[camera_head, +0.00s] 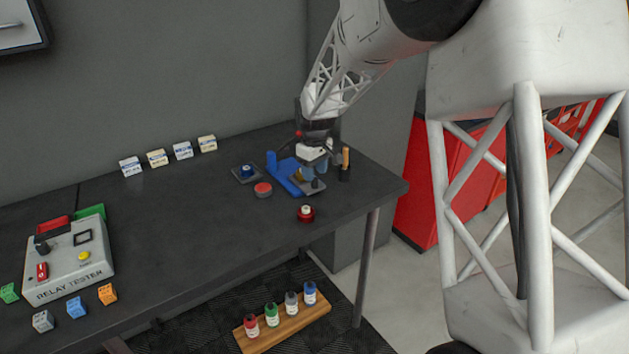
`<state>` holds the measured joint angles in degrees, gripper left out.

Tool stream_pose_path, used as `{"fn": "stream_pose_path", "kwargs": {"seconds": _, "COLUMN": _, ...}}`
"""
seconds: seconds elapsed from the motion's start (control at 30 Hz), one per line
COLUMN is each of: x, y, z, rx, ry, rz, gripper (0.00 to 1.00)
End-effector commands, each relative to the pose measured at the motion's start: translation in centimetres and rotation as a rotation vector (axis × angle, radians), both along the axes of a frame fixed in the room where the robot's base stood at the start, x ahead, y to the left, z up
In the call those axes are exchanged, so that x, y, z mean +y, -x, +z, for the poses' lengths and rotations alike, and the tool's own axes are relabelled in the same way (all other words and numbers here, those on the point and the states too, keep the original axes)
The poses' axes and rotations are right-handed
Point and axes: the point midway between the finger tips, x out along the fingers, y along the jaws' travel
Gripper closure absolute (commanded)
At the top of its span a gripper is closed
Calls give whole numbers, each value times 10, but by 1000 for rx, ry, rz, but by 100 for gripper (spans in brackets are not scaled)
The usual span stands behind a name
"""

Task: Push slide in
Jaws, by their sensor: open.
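A blue fixture (283,179) with an upright post stands near the right end of the dark table. A small grey plate (314,187) sits at its right side and may be the slide, but I cannot tell for sure. My gripper (315,168) points down over the right part of the fixture, with its jaws open. The jaws hide part of the fixture and of what lies between them. I cannot tell whether they touch it.
A red-topped button (263,190), a red knob-like part (306,213) and a blue part on a grey base (246,173) stand nearby. A black-and-orange cylinder (345,165) is close on the right. The relay tester (70,262) stands far left; mid-table is clear.

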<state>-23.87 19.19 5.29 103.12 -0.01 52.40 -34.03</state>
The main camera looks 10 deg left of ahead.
Motion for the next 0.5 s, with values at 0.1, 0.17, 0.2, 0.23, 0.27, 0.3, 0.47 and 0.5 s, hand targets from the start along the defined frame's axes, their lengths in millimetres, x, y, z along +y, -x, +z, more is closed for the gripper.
{"fn": "stream_pose_path", "kwargs": {"seconds": 0.1, "x": 0, "y": 1, "z": -16, "rx": 2, "ry": 1, "rz": 0, "gripper": 52}}
{"fn": "stream_pose_path", "kwargs": {"seconds": 0.17, "x": 0, "y": 0, "z": -22, "rx": 2, "ry": 1, "rz": 0, "gripper": 52}}
{"fn": "stream_pose_path", "kwargs": {"seconds": 0.2, "x": 0, "y": 0, "z": -25, "rx": 1, "ry": 0, "rz": 0, "gripper": 52}}
{"fn": "stream_pose_path", "kwargs": {"seconds": 0.23, "x": 0, "y": 0, "z": -27, "rx": 1, "ry": 1, "rz": 0, "gripper": 52}}
{"fn": "stream_pose_path", "kwargs": {"seconds": 0.27, "x": 0, "y": 0, "z": -29, "rx": 0, "ry": 0, "rz": 0, "gripper": 52}}
{"fn": "stream_pose_path", "kwargs": {"seconds": 0.3, "x": 0, "y": 0, "z": -31, "rx": 0, "ry": 0, "rz": 0, "gripper": 52}}
{"fn": "stream_pose_path", "kwargs": {"seconds": 0.47, "x": 0, "y": 0, "z": -36, "rx": 0, "ry": 0, "rz": 0, "gripper": 52}}
{"fn": "stream_pose_path", "kwargs": {"seconds": 0.5, "x": 0, "y": 0, "z": -36, "rx": 0, "ry": 0, "rz": 0, "gripper": 52}}
